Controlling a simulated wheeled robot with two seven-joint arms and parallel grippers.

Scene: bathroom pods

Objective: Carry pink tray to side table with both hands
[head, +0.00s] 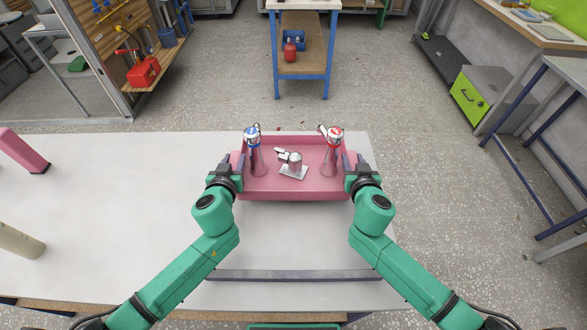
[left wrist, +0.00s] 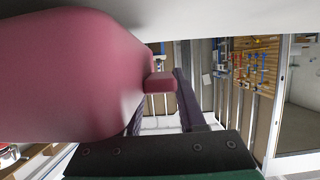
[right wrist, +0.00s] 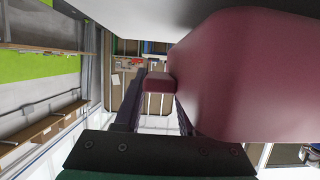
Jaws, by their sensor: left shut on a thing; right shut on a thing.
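The pink tray (head: 290,194) is at the right part of the white table (head: 130,240) in the head view. It holds a bottle with a blue and silver top (head: 254,155), a bottle with a red and silver top (head: 331,155) and a small silver tap-like piece (head: 292,164). My left gripper (head: 230,167) is shut on the tray's left side. My right gripper (head: 352,167) is shut on its right side. The tray's wall and a handle tab show in the left wrist view (left wrist: 70,75) and the right wrist view (right wrist: 250,80). Whether the tray touches the table is unclear.
A pink block (head: 22,151) and a beige cylinder (head: 20,242) lie at the table's left. A grey bar (head: 293,275) lies near its front edge. Beyond is open floor, a blue-legged side table (head: 303,50) at the back and a bench with a green cabinet (head: 469,98) at right.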

